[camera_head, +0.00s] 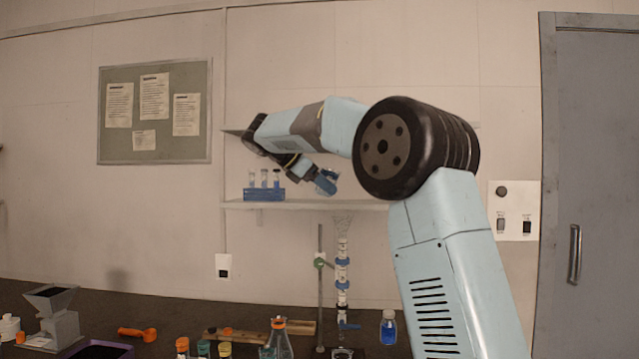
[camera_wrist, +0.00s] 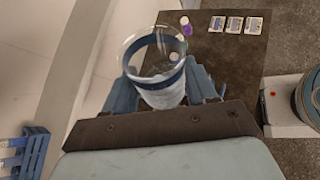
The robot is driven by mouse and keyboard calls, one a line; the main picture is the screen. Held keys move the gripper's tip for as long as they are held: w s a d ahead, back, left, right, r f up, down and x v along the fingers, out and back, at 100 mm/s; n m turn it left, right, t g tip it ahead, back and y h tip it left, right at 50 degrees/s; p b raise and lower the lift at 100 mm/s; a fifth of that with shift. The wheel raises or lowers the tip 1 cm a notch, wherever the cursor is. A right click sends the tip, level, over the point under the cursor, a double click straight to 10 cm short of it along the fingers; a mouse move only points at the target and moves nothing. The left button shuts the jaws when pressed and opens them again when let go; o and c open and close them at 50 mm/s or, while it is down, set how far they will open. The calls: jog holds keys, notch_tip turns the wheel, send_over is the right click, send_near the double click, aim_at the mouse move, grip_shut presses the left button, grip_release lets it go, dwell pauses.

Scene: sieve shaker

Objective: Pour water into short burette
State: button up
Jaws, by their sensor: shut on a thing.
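My gripper (camera_head: 325,183) is raised in front of the wall shelf in the head view. In the wrist view my gripper (camera_wrist: 158,82) is shut on a clear glass vessel (camera_wrist: 168,92) with a blue band, its round mouth facing the camera. Whether it holds water is hard to tell. In the head view the glass (camera_head: 331,173) is small and partly hidden by the jaws. A slim upright glass column with blue and white rings, seemingly the burette (camera_head: 342,272), stands below my gripper by a metal stand (camera_head: 320,285).
A blue rack (camera_head: 264,195) with test tubes is on the shelf. On the dark bench are a bottle of blue liquid (camera_head: 388,329), a flask (camera_head: 279,340), small capped bottles (camera_head: 203,349), an orange scoop (camera_head: 138,333) and a grey hopper (camera_head: 54,317). A door is at right.

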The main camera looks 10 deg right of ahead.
aim_at(317, 190)
jog(key=shift+a+f+m+t+y, duration=0.1)
jog(key=shift+f+m+t+y, duration=0.2)
jog(key=shift+f, duration=0.55)
jog(key=shift+a+f+m+t+y, duration=0.1)
jog(key=shift+f+y, duration=0.3)
jog(key=shift+f, duration=0.45)
